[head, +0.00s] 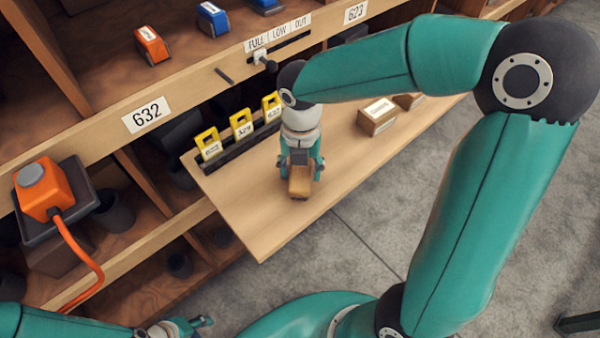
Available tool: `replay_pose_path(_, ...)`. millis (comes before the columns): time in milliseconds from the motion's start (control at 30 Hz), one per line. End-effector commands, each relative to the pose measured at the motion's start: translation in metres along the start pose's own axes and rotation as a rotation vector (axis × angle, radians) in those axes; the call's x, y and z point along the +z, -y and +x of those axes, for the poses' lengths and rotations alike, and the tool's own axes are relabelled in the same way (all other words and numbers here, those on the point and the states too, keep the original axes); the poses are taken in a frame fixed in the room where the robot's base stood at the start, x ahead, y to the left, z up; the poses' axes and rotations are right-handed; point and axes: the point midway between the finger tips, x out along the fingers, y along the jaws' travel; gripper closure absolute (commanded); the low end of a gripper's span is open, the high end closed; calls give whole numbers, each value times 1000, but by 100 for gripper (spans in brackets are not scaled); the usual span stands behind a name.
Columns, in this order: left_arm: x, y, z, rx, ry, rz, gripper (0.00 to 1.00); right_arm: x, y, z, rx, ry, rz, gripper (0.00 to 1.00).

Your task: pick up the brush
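A small tan block-like thing (300,186), which looks like the brush, is at the front part of the wooden shelf board (262,225). My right gripper (301,172) reaches down over it, with one teal finger on each side. Whether the fingers press on it, and whether it rests on the board or is just above it, I cannot tell. The gripper hides its far end. My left gripper (203,322) is low at the bottom edge of the head view, far from the brush. Its fingers are too small to judge.
Yellow tags (242,124) stand in a dark rack at the board's back left. Cardboard boxes (377,116) sit to the right on the board. An orange device (43,188) with an orange cable is at the left. A small lever (262,60) is on the shelf edge above.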

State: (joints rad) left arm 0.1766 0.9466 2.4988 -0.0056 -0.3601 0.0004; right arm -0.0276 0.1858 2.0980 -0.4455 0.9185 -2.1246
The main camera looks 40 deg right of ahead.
Motion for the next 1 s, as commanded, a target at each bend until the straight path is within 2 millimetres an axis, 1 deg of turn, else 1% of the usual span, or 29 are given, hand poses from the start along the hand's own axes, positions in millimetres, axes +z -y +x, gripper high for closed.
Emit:
replay_pose_path(33, 0, 0, 0, 0, 0, 0, 60, 0, 0, 0, 0, 0, 0, 55)
replay_pose_path(67, 0, 0, 0, 0, 0, 0, 60, 0, 0, 0, 0, 0, 0, 60)
replay_pose_path(300, 0, 0, 0, 0, 0, 0, 60, 0, 0, -1, 1, 1, 0, 100)
replay_pose_path(567, 0, 0, 0, 0, 0, 0, 60, 0, 0, -2, 1, 1, 1, 100)
replay_pose_path(733, 0, -1, -2, 0, 0, 0, 60, 1, 0, -11, 3, 4, 1, 100)
replay_pose_path(867, 0, -2, -4, 0, 0, 0, 60, 1, -1, -26, 4, 4, 1, 100)
replay_pose_path(1000, 0, -3, -8, 0, 0, 0, 60, 1, -1, -52, 5, 6, 1, 100)
